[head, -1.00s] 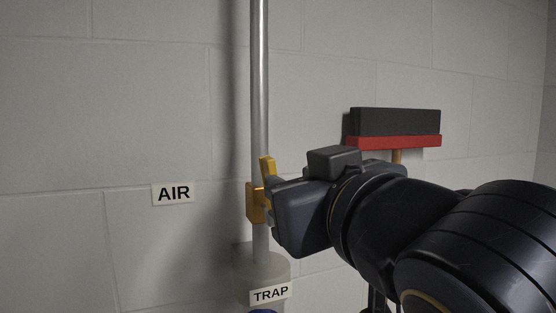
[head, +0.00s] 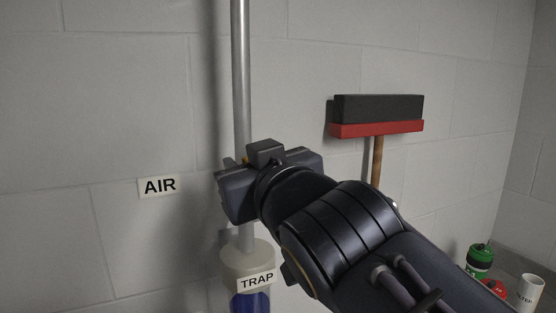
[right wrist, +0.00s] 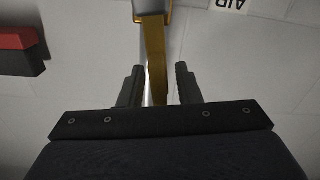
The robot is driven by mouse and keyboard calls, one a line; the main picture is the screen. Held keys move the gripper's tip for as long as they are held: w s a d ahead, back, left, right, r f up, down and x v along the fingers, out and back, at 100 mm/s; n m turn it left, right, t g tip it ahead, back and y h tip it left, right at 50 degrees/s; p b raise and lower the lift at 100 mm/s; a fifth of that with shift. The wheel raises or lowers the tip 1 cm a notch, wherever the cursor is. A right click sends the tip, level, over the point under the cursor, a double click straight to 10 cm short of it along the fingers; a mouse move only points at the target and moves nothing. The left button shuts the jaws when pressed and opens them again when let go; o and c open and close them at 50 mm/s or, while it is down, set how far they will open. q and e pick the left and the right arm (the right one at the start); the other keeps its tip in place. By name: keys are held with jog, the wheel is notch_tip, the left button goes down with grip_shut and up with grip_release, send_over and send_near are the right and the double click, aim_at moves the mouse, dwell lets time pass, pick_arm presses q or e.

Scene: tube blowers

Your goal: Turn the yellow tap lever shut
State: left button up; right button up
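The yellow tap lever (right wrist: 155,60) shows in the right wrist view as a long flat bar running down from the brass tap body (right wrist: 152,9). Its near end lies between the two fingers of my right gripper (right wrist: 159,86). Narrow gaps show on both sides of the bar, so the fingers are apart and not clamped on it. In the head view my right gripper (head: 226,170) is in front of the grey pipe (head: 241,90) and hides the tap and nearly all of the lever. My left gripper is not in view.
Below the tap is the trap jar (head: 247,259) with a TRAP label and blue contents. An AIR sign (head: 159,186) is on the wall to the left. A red and black broom (head: 377,117) stands at the right. A green can (head: 479,259) and a white cup (head: 530,289) are at lower right.

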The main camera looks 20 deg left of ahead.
grip_shut()
jog(key=shift+f, duration=0.1)
jog(key=s+a+f+n+b, duration=0.4)
jog(key=f+n+b, duration=0.3)
jog(key=n, duration=0.9)
jog(key=shift+s+b, duration=0.3)
jog(key=shift+b, duration=1.15)
jog(key=shift+f, duration=0.15)
jog(key=shift+o, duration=0.6)
grip_release()
jog(key=shift+d, duration=0.1)
